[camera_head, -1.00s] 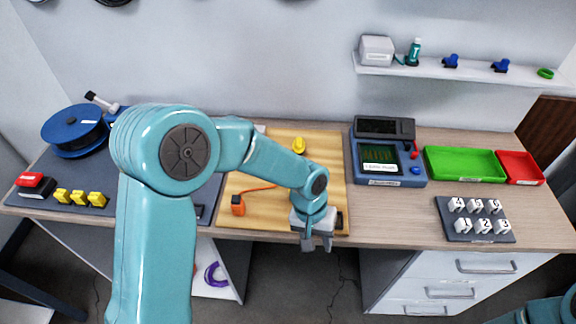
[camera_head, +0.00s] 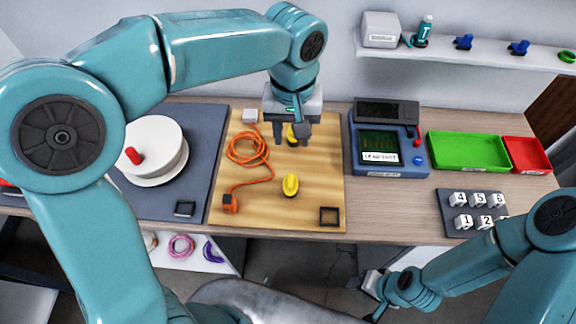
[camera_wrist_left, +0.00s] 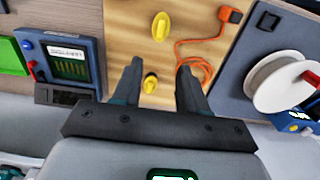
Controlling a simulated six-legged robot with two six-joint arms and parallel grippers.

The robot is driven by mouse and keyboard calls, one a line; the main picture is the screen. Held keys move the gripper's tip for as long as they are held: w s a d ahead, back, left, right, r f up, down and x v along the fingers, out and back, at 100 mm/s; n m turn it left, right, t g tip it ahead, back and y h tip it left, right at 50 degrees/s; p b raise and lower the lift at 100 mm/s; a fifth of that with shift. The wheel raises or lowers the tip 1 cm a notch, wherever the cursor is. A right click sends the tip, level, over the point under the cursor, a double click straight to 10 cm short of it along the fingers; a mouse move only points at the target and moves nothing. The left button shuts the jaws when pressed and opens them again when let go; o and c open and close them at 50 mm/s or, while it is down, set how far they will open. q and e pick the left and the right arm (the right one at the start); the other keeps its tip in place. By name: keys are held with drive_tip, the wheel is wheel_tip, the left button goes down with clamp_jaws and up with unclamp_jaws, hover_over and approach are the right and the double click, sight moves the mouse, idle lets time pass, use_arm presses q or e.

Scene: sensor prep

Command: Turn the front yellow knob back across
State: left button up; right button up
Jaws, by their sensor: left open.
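The front yellow knob (camera_head: 290,185) stands on the wooden board (camera_head: 325,185), its grip ridge running roughly front to back. It also shows in the left wrist view (camera_wrist_left: 161,26), beyond the fingertips. The back yellow knob (camera_head: 292,135) is partly hidden by my left gripper (camera_head: 290,138). In the left wrist view the back knob (camera_wrist_left: 149,83) lies between the spread fingers (camera_wrist_left: 160,75). My left gripper is open, pointing down; contact with the knob cannot be told. My right gripper (camera_head: 374,288) is low in front of the table, its jaws unclear.
An orange cable (camera_head: 245,150) lies coiled on the board's left side. A white spool (camera_head: 155,145) stands on the dark mat at left. A blue meter (camera_head: 385,150), green tray (camera_head: 465,158) and red tray (camera_head: 527,155) are at right. A black square frame (camera_head: 329,216) sits front right.

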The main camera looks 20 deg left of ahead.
sight(290, 180)
use_arm(q)
drive_tip(key=f, duration=0.5)
drive_tip(key=f+p, duration=0.1)
drive_tip(key=f, duration=0.9)
drive_tip(key=shift+s+f, duration=0.15)
drive_tip(key=shift+s, duration=0.15)
drive_tip(key=shift+w+f, duration=0.15)
drive_tip(key=shift+f, duration=0.3)
drive_tip(key=shift+c, duration=0.9)
clamp_jaws()
